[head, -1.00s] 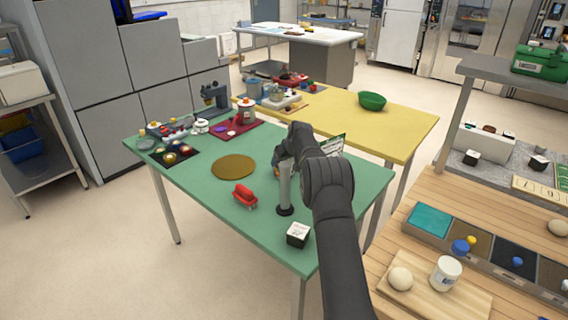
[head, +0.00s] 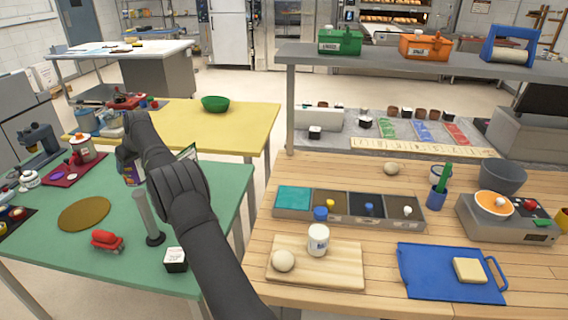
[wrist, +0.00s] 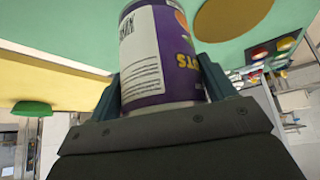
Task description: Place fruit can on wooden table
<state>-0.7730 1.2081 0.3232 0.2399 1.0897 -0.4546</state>
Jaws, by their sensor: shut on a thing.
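My gripper (wrist: 162,84) is shut on the fruit can (wrist: 158,50), which has a purple and white label with fruit art. The can fills the space between the two fingers in the wrist view. In the head view the can (head: 132,174) shows partly below my wrist, over the green table; the fingers are largely hidden by my arm. The wooden table (head: 376,243) is on the right in the head view, apart from the can, with my arm passing along its left edge.
The wooden table holds a cutting board (head: 345,275) with a white jar and a dough ball, a compartment tray (head: 290,213), a blue board (head: 425,285) and a scale (head: 500,225). Bare planks show between them. A metal post (head: 146,215) stands on the green table (head: 130,262).

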